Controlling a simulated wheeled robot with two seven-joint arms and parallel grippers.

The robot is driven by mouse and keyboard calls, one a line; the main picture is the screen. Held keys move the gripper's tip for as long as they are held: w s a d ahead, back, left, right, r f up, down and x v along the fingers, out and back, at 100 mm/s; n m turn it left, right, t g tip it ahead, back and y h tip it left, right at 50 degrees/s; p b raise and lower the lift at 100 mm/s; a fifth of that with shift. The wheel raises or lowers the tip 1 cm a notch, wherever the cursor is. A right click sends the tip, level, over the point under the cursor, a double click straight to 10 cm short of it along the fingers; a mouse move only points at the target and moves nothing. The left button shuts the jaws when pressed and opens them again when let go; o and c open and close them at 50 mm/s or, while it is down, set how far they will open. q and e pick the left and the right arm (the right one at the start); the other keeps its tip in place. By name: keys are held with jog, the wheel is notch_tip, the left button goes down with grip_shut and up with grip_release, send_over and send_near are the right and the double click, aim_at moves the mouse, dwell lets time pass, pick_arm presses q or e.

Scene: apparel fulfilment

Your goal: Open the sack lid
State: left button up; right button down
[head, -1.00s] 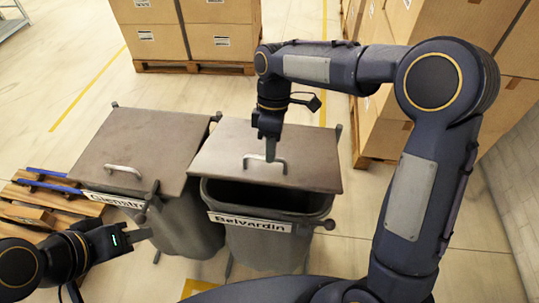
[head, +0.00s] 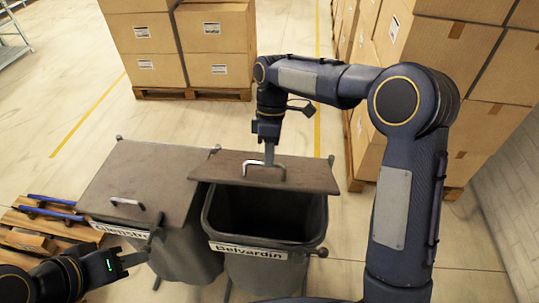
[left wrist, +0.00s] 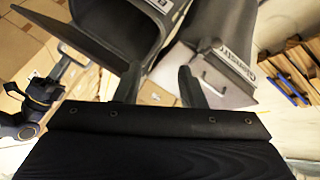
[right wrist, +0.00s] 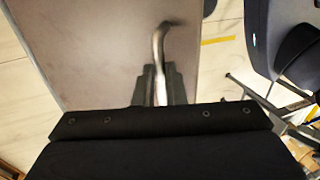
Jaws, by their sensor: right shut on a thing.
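The Belvardin sack (head: 265,268) is a grey bin in the middle of the head view. Its brown-grey lid (head: 225,167) is tilted up and back, and the dark inside of the bin shows below it. My right gripper (head: 269,160) is shut on the lid's metal handle (head: 250,175); the handle also shows between the fingers in the right wrist view (right wrist: 162,45). My left gripper (head: 140,259) is low at the left, in front of the Glenstr-labelled bin (head: 195,262). In the left wrist view its fingers (left wrist: 160,85) are apart with nothing between them.
The neighbouring bin's lid (head: 150,180) lies shut. Stacked cartons (head: 210,40) on a pallet stand behind, and more cartons (head: 425,60) stand at the right. A wooden pallet (head: 30,225) with blue bars lies at the left.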

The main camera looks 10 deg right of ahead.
pick_arm(q)
jog(key=shift+f, duration=0.3)
jog(key=c, duration=0.4)
jog(key=f+m, duration=0.1)
jog(key=f+m+g+y, duration=0.1)
jog(key=m, duration=0.1)
jog(key=shift+a+g, duration=0.3)
jog(key=shift+a, duration=0.05)
grip_shut()
notch_tip(320, 180, down, 2)
jog(key=w+a+m+y, duration=0.1)
jog(key=w+m+y, duration=0.15)
jog(key=m, duration=0.35)
jog(key=r+m+t+h, duration=0.1)
jog(key=m+t+h, duration=0.5)
jog(key=m, duration=2.6)
send_over(257, 182)
jog(key=s+a, duration=0.2)
jog(key=s, duration=0.6)
jog(key=t+y, duration=0.2)
jog(key=shift+t, duration=0.3)
jog(key=x, duration=0.9)
jog(key=shift+a, duration=0.25)
